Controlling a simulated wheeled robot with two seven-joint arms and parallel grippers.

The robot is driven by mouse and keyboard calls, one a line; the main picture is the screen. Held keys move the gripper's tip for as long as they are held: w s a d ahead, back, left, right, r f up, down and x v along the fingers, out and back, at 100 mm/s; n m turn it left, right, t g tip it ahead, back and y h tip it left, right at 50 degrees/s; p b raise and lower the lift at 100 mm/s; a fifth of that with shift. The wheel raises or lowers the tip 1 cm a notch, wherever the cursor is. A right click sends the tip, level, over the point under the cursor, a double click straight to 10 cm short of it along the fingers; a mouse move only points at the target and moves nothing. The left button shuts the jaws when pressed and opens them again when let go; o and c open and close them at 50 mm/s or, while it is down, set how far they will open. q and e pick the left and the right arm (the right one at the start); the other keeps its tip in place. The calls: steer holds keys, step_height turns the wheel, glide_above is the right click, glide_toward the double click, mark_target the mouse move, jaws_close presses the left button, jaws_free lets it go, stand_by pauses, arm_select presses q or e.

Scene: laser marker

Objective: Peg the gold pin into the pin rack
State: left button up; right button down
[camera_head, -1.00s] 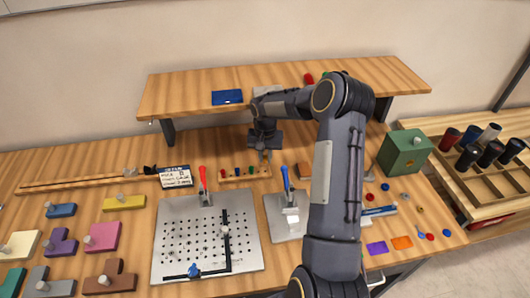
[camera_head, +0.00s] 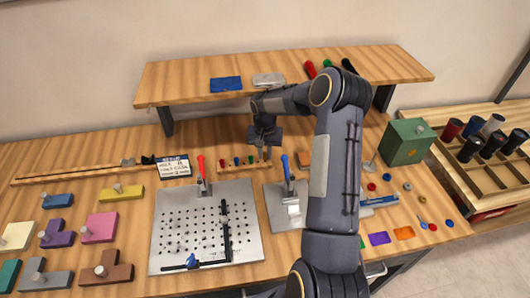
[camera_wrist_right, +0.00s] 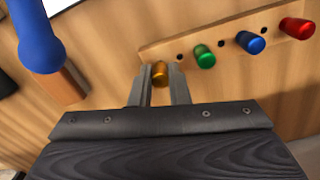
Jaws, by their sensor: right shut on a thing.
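The gold pin (camera_wrist_right: 160,73) shows between the two fingers of my right gripper (camera_wrist_right: 160,88) in the right wrist view. The gripper is shut on it; only its rounded top shows. In the head view my right gripper (camera_head: 264,155) is at the right end of the wooden pin rack (camera_head: 232,171). The rack also shows in the right wrist view (camera_wrist_right: 229,40), with green (camera_wrist_right: 203,56), blue (camera_wrist_right: 251,43) and red (camera_wrist_right: 297,28) pins standing in it. The gold pin's lower end is hidden, so I cannot tell whether it is in a hole. My left gripper is not in view.
A blue-handled clamp (camera_head: 287,172) stands right of the rack and a red-handled clamp (camera_head: 202,170) in front of it. A perforated metal plate (camera_head: 180,215) lies nearer. A wooden shelf (camera_head: 190,85) overhangs behind. A green box (camera_head: 406,142) stands to the right.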

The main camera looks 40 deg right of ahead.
steer(key=shift+f+b, duration=0.5)
steer(key=shift+f, duration=0.05)
steer(key=c, duration=1.3)
jaws_free()
steer(key=shift+r, duration=0.1)
step_height(320, 180, up, 7)
steer(key=p, duration=0.3)
steer(key=shift+p, duration=0.35)
steer(key=shift+r, duration=0.4)
steer(key=shift+f, duration=0.1)
